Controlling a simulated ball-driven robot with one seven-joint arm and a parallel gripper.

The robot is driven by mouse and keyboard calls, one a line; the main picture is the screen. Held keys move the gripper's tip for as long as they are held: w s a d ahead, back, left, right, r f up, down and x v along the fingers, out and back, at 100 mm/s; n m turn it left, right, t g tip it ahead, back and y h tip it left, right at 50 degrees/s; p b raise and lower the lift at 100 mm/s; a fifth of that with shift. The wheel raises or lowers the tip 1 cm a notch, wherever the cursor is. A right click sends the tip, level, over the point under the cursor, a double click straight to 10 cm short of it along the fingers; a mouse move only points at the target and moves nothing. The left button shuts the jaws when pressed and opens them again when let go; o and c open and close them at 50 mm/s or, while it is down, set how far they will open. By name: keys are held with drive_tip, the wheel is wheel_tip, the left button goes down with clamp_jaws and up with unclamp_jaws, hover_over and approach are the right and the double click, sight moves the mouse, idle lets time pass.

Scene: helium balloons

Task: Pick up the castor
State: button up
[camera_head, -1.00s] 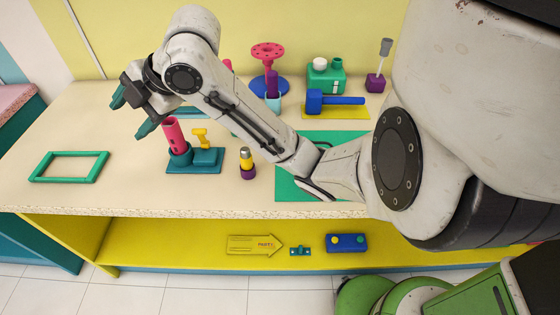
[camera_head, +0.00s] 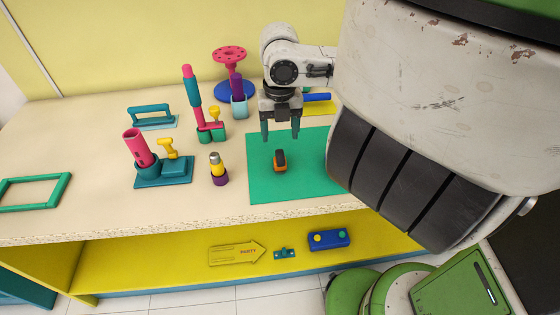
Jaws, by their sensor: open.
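The castor (camera_head: 280,161) appears to be the small orange and black piece on the green mat (camera_head: 262,188), towards the mat's middle. It stands free with bare mat around it. My gripper (camera_head: 281,136) points down just above and behind it in the picture, with its two teal fingers apart and nothing between them. The fingers and the castor do not seem to touch. The exact height of the fingertips above the mat is hard to tell.
Left of the mat stand a yellow and purple bottle-like piece (camera_head: 218,168) and a teal stand (camera_head: 163,172) with a pink tube. Behind are a pink-topped stand (camera_head: 229,55) and a blue hammer (camera_head: 317,97). A green frame (camera_head: 35,192) lies far left.

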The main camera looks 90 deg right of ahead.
sight(280, 152)
wheel_tip(280, 152, down, 4)
drive_tip(key=shift+f, duration=0.15)
drive_tip(key=shift+a+f+p, duration=0.2)
drive_tip(key=shift+f+p, duration=0.2)
drive_tip(key=shift+f, duration=2.3)
drive_tip(key=c, duration=1.2)
drive_tip(key=shift+o, duration=0.2)
drive_tip(key=shift+r, duration=0.15)
